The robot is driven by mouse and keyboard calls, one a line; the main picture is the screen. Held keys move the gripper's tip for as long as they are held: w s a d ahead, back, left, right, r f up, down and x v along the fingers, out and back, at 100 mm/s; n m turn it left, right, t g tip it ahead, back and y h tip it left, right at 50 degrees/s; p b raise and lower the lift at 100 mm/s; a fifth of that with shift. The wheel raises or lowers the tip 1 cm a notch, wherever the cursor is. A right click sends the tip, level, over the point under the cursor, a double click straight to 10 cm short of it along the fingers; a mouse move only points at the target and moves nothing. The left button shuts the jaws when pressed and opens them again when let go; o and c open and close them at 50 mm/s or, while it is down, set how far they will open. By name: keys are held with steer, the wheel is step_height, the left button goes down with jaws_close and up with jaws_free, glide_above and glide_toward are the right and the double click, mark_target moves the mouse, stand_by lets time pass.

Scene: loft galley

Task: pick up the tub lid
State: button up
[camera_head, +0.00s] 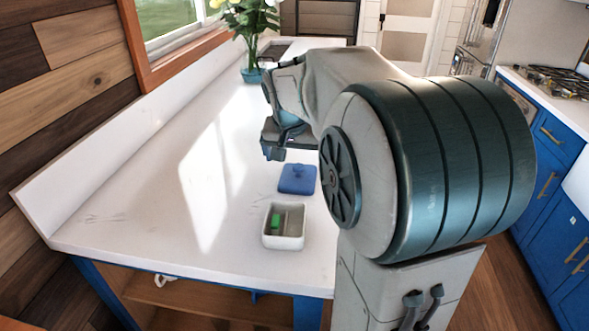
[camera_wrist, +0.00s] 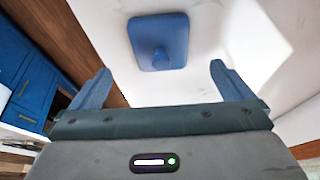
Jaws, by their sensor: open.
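The tub lid (camera_head: 297,179) is a blue rounded square with a small knob on top. It lies flat on the white counter, just behind an open white tub (camera_head: 284,225). The tub has a divider, and a green block (camera_head: 276,221) sits in its left part. My gripper (camera_head: 275,154) is above the counter, up and to the left of the lid in the head view. In the wrist view the lid (camera_wrist: 158,41) shows whole, ahead of and between the two fingers of my gripper (camera_wrist: 155,85). The fingers are apart, empty, and not touching the lid.
The white counter (camera_head: 150,215) is mostly clear to the left of the lid and tub. A teal flower pot (camera_head: 252,75) stands at the back near the window. Blue cabinets with a stove (camera_head: 556,82) are at the right. My arm hides part of the counter's right side.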

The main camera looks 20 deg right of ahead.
mark_target(297, 180)
steer(key=x, duration=0.4)
steer(key=shift+w+a, duration=0.1)
steer(key=shift+a, duration=0.15)
steer(key=shift+d+p+x, duration=0.15)
steer(key=shift+p+x, duration=0.2)
steer(key=shift+x, duration=1.05)
steer(key=shift+d+p+x, duration=0.1)
steer(key=shift+p+x, duration=0.25)
steer(key=shift+x, duration=1.05)
steer(key=c, duration=0.8)
